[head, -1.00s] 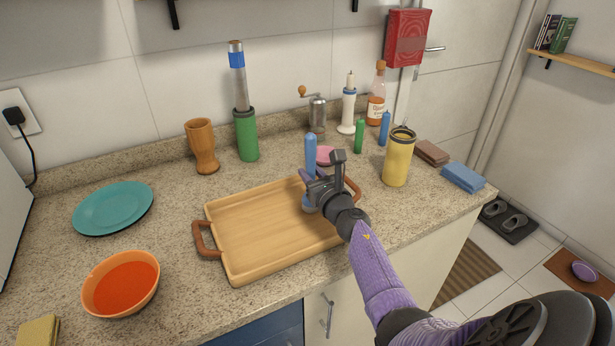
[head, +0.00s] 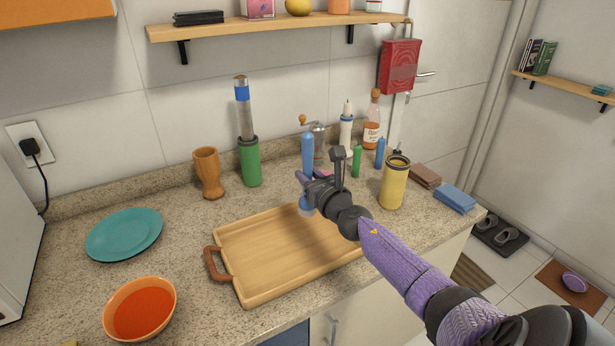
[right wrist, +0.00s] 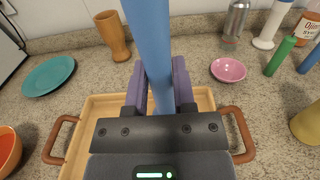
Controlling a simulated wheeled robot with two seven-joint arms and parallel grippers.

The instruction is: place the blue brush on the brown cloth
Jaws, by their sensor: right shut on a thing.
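My right gripper (head: 307,180) is shut on the blue brush (head: 307,152), around its handle. The brush is upright, with its round head (head: 306,207) below the fingers, above the back edge of the tray. In the right wrist view the blue handle (right wrist: 150,35) rises between the purple fingers, and the brush's head is hidden. The brown cloth (head: 425,174) lies folded on the counter at the right, behind the yellow canister and well right of the gripper. Its top looks bare. My left gripper is not in view.
The wooden tray (head: 280,260) lies below the gripper. A folded blue cloth (head: 455,197) lies beside the brown one, near the counter's right end.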

